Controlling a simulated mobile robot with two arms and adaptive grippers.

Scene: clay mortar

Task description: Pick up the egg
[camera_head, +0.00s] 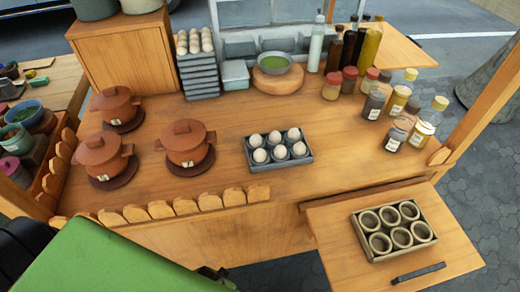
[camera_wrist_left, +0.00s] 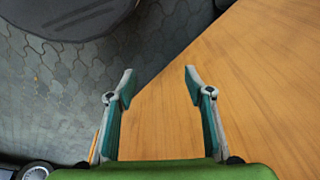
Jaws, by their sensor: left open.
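Several white eggs sit in a dark grey egg tray (camera_head: 282,164) on the middle of the wooden counter in the head view; one egg (camera_head: 274,137) is in its back row. More eggs (camera_head: 194,42) sit on top of a stack of grey trays at the back left. My left gripper (camera_wrist_left: 158,76) is open and empty in the left wrist view, with its fingers spread apart above a wooden surface edge and the grey paving. No egg shows in that view. My right gripper is not in view.
Three brown clay pots (camera_head: 187,145) stand left of the egg tray. Bottles and jars (camera_head: 376,102) crowd the back right. A green bowl (camera_head: 274,64) stands on a wooden round. A tray of round cups (camera_head: 372,251) is on the lower right shelf. A scalloped wooden rail (camera_head: 160,209) lines the front left edge.

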